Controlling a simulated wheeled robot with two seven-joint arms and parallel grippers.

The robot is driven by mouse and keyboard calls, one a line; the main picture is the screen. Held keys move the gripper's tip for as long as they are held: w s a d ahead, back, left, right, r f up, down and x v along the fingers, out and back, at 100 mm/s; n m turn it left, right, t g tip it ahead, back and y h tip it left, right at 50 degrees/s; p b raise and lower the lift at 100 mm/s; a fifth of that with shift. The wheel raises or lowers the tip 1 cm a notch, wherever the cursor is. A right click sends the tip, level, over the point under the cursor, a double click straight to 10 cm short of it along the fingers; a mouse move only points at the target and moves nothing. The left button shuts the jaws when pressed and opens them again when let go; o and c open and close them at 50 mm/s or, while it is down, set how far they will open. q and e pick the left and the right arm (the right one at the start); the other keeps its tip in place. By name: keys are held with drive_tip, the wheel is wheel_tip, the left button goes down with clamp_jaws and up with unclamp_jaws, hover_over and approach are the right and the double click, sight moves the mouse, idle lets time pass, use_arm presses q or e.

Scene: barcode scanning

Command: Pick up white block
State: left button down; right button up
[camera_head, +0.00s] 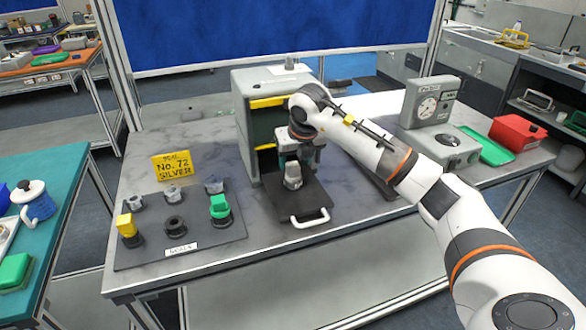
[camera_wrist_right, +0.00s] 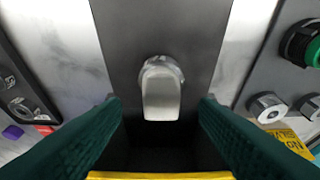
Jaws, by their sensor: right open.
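A pale silver-white block (camera_head: 292,176) with a rounded base stands on the dark tray in front of the grey cabinet. It also shows between my fingers in the right wrist view (camera_wrist_right: 161,92). My right gripper (camera_head: 297,158) is over and just behind the block, pointing down. In the wrist view, its dark green fingers (camera_wrist_right: 159,102) are spread, one on each side of the block, with gaps between. The block appears free of both fingers. My left gripper is not in view.
The dark tray (camera_head: 318,196) has a white front handle (camera_head: 311,219). The grey cabinet (camera_head: 243,130) with yellow-edged openings stands close behind. A dark board (camera_head: 155,226) at left holds several pegs, with yellow and green blocks. A yellow sign (camera_head: 171,166) stands behind it.

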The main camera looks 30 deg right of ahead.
sight(294, 165)
drive_tip(key=shift+x, duration=1.55)
drive_tip(key=shift+a, duration=0.1)
drive_tip(key=c, duration=1.1)
drive_tip(key=shift+o, duration=0.2)
drive_tip(key=shift+r, duration=0.1)
